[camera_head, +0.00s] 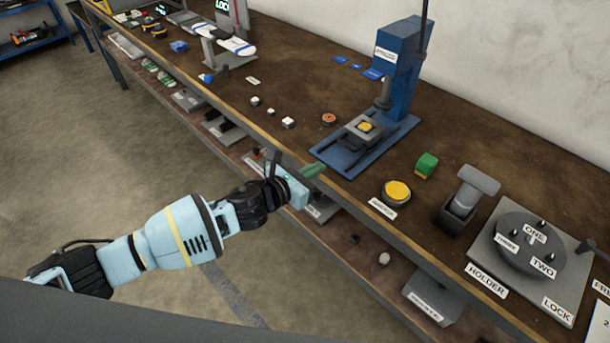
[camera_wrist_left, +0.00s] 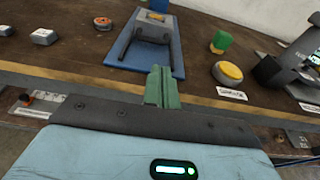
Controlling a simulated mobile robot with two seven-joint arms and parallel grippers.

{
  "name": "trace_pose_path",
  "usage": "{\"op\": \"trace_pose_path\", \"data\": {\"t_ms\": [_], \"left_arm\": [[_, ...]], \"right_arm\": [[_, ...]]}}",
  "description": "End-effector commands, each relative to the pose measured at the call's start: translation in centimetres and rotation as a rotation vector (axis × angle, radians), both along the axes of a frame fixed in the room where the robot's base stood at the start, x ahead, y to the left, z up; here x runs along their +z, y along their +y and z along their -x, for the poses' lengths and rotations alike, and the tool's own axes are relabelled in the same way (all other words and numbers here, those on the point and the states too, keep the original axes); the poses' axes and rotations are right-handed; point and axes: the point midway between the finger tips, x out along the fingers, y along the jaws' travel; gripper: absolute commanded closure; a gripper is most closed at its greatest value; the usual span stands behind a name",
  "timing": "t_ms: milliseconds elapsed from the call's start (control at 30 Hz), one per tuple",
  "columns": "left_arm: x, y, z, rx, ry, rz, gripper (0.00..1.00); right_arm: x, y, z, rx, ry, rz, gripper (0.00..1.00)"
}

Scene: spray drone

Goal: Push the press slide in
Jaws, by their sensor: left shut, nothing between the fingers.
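The blue press (camera_head: 398,75) stands at the back of the bench on a blue base plate (camera_head: 338,158). Its grey slide (camera_head: 358,136) sits on the base and carries a small yellow piece (camera_head: 366,126). The slide also shows in the left wrist view (camera_wrist_left: 152,32), with its handle toward me. My left gripper (camera_head: 318,168) has green fingers and is shut and empty. It is just in front of the base plate's near edge, by the bench's front edge. In the wrist view its fingertips (camera_wrist_left: 162,72) point at the slide and appear short of it. My right gripper is not in view.
A yellow button (camera_head: 397,191), a green block (camera_head: 427,164) and a grey holder with a round dial (camera_head: 530,245) stand right of the press. An orange round part (camera_head: 328,118) and small white blocks lie left. A lower shelf runs under the bench.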

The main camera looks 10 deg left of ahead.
Motion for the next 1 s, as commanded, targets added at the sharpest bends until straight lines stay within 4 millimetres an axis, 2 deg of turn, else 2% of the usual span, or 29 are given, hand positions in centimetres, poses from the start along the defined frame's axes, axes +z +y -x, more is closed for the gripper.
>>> {"op": "trace_pose_path", "data": {"t_ms": [200,400,567,700,867,1000], "left_arm": [[0.5,1.5,1.9,0.0,0.001,-0.001,1.0],[0.5,1.7,2.3,0.0,0.0,0.0,1.0],[0.0,1.5,2.8,0.009,0.036,0.039,1.0],[-1.8,0.6,5.0,0.06,0.195,0.222,1.0],[-5.0,0.0,9.2,0.196,0.516,0.597,1.0],[-7.9,0.6,13.0,0.361,0.798,0.949,1.0]], "right_arm": [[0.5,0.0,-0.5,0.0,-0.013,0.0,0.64],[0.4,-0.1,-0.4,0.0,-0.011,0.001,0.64],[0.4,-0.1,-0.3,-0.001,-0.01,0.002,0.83],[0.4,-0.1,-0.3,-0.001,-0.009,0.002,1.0],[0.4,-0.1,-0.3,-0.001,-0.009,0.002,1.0],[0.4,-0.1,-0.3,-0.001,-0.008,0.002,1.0]]}}
